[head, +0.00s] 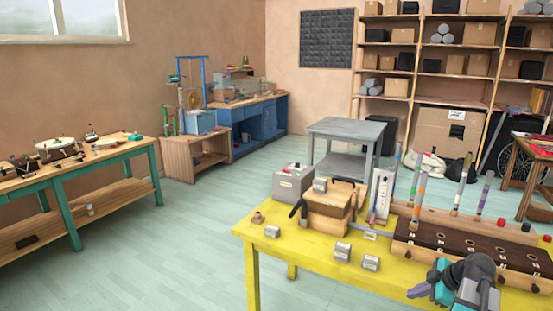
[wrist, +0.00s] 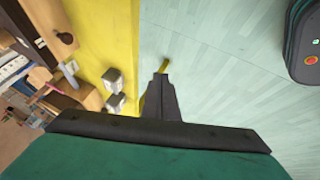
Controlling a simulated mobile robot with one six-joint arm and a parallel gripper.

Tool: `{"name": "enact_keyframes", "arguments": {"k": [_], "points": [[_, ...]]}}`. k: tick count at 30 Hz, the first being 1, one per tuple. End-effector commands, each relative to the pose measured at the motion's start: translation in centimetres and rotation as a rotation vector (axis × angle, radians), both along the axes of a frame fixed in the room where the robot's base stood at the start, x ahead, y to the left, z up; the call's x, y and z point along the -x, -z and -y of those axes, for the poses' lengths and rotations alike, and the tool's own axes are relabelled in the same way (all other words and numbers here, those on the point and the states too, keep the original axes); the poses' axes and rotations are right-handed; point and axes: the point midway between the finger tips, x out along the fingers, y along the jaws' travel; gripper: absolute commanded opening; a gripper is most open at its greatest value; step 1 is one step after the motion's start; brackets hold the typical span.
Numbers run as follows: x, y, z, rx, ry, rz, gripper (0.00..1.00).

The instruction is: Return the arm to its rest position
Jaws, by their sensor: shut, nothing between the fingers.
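My gripper (head: 419,291) is at the lower right of the head view, near the front edge of the yellow table (head: 290,258). In the wrist view, its dark fingers (wrist: 164,72) are together with nothing between them. They show against the pale floor, beside the yellow table edge (wrist: 125,50). Part of my arm shows at the lower right of the head view.
A grey table (head: 347,128) stands behind. Open floor (head: 180,245) lies left.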

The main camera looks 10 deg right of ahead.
Motion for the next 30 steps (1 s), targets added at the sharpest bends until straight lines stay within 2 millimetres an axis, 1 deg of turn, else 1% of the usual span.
{"name": "enact_keyframes", "arguments": {"k": [1,5,6,10,14,18,23,24,29,30], "points": [[-0.8,1.4,-1.9,-0.017,-0.03,-0.016,0.0],[-2.1,4.8,-6.4,-0.048,-0.098,-0.058,0.0],[-2.3,5.8,-7.7,-0.057,-0.12,-0.073,0.0],[-2.8,9.3,-12.2,-0.081,-0.188,-0.125,0.0],[-2.6,12.8,-16.6,-0.102,-0.246,-0.185,0.0],[-1.8,16.4,-21.1,-0.123,-0.288,-0.259,0.0],[-0.1,20.4,-25.9,-0.145,-0.317,-0.355,0.0],[0.4,21.3,-27.0,-0.149,-0.321,-0.38,0.0],[3.0,25.0,-31.2,-0.158,-0.322,-0.487,0.0],[3.7,25.9,-32.2,-0.158,-0.32,-0.515,0.0]]}}
